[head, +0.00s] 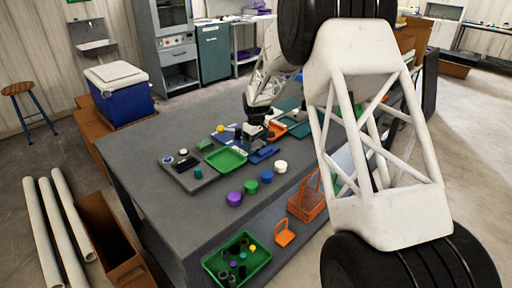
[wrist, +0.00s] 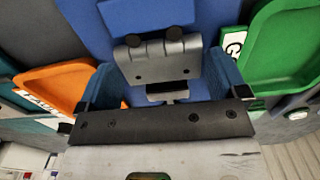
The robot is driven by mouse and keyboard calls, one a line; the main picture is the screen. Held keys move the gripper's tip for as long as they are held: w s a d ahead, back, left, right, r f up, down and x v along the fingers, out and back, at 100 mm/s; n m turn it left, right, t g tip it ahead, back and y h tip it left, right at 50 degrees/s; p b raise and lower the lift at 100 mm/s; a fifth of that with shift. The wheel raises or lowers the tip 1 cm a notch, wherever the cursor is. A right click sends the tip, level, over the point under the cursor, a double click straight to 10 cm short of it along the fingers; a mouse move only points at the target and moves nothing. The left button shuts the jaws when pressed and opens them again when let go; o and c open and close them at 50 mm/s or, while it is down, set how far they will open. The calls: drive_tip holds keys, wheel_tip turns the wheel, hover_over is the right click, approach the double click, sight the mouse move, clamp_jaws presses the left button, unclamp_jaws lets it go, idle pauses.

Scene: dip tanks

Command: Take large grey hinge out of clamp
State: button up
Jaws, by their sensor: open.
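The large grey hinge (wrist: 160,60) shows in the middle of the wrist view, a flat plate with holes and rounded knuckles along its far edge. A blue block (wrist: 148,14), apparently part of the clamp, adjoins that far edge over a blue base. My gripper (wrist: 161,76) is open, with one blue-padded finger on each side of the hinge and a visible gap on both sides. In the head view my gripper (head: 256,128) is low over the blue base (head: 263,154); the hinge is too small or hidden to make out there.
A green tray (wrist: 283,45) lies right of my gripper and an orange tray (wrist: 60,85) left in the wrist view. In the head view, purple, green, blue and white round pieces line the front of the grey bench (head: 130,150). The bench's left end is clear.

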drive_tip(key=shift+f, duration=0.55)
drive_tip(key=shift+r, duration=0.1)
drive_tip(key=c, duration=0.9)
drive_tip(key=shift+c, duration=0.2)
drive_tip(key=shift+r, duration=0.1)
drive_tip(key=shift+r, duration=1.4)
drive_tip(key=shift+s+r, duration=0.1)
drive_tip(key=shift+r, duration=0.2)
drive_tip(key=s+d, duration=0.1)
drive_tip(key=s, duration=0.4)
drive_tip(key=s+d+r, duration=0.1)
drive_tip(key=s, duration=0.4)
drive_tip(key=s+d, duration=0.1)
drive_tip(key=s, duration=0.4)
drive_tip(key=shift+s+d+r, duration=0.15)
drive_tip(key=shift+s+r, duration=0.05)
